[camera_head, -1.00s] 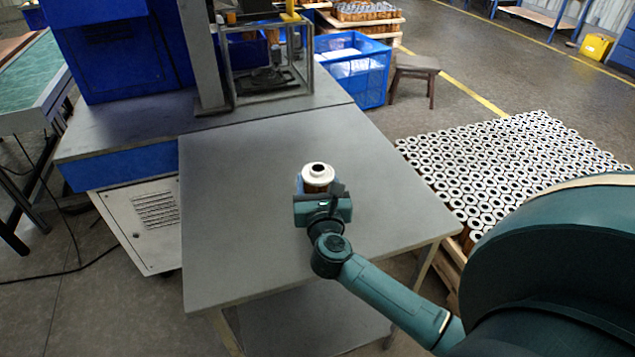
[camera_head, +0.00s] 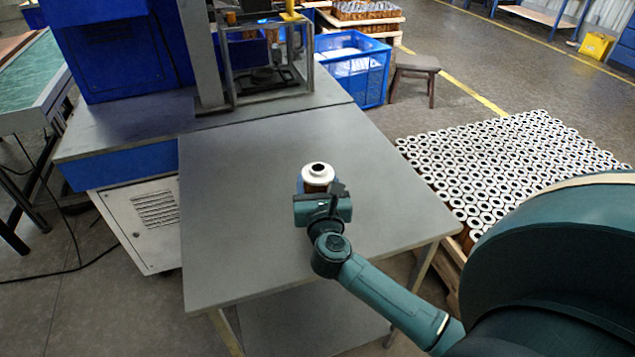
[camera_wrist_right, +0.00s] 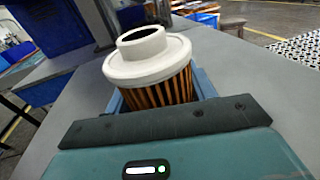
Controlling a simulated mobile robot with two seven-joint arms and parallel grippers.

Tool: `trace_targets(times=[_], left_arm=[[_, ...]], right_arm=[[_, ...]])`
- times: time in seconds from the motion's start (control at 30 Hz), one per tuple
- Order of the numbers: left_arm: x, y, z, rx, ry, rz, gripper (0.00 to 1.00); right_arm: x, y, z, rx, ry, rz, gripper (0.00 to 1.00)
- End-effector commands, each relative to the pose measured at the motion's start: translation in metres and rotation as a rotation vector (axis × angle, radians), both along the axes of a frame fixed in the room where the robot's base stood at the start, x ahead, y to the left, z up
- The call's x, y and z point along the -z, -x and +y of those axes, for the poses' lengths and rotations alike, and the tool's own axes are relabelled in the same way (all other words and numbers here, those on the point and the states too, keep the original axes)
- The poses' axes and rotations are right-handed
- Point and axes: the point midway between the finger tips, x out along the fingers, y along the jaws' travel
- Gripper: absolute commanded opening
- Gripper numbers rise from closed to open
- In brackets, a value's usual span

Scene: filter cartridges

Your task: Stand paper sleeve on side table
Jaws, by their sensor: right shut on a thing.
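The paper sleeve appears as a filter cartridge (camera_head: 317,178) with a white ring-shaped cap and brown pleated sides. In the right wrist view, the cartridge (camera_wrist_right: 165,90) stands upright between the fingers, cap up, with a dark hole in the cap. My right gripper (camera_head: 319,187) is shut on it over the grey side table (camera_head: 240,220). The gripper body hides the cartridge's lower part, so I cannot tell whether its base touches the table. The gripper also shows in the right wrist view (camera_wrist_right: 160,98). My left gripper is not in view.
A blue machine with a metal frame (camera_head: 262,75) stands at the back left. A blue crate (camera_head: 350,75) and a stool (camera_head: 415,72) are behind the table. A pallet of many cartridges (camera_head: 510,165) lies to the right. The tabletop around the held cartridge is clear.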

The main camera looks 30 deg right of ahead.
Motion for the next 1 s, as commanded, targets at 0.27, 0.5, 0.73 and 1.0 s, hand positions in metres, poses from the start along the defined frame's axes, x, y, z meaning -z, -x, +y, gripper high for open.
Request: trace_targets(times=[0.27, 0.5, 0.73, 1.0], left_arm=[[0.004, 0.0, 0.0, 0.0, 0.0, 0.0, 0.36], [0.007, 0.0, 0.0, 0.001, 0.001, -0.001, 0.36], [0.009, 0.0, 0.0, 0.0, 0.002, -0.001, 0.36], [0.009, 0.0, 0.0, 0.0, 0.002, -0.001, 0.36]], right_arm=[[0.004, 0.0, 0.0, 0.0, 0.0, 0.0, 0.29], [0.008, 0.0, 0.0, 0.0, 0.0, 0.0, 0.29], [0.012, 0.0, 0.0, 0.0, 0.0, 0.0, 0.29], [0.011, 0.0, 0.0, 0.0, 0.0, 0.0, 0.76]])
